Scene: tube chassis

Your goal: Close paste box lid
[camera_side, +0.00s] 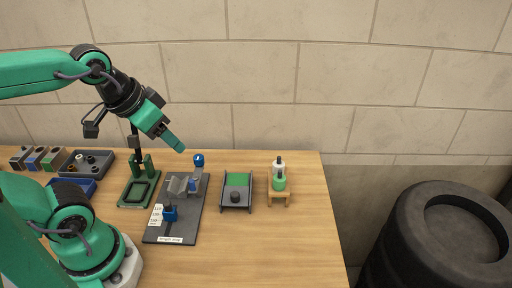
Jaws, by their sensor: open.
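A small dark box (223,199), most likely the paste box, stands on the table right of centre. Green shows in its back half (237,179). A dark plate with a round black knob (235,197), apparently the lid, covers the front half. My gripper (178,146) is up in the air, left of the box and behind it in the picture, pointing down to the right. It touches nothing and looks empty. The gap between its fingers is too small to make out.
A dark board with blue clamps (183,229) lies left of the box. A bottle with a green lower part (279,182) stands on a wooden stand (279,196) to the right. A green-framed stand (139,190) and a parts tray (88,158) are further left. The front right table is clear.

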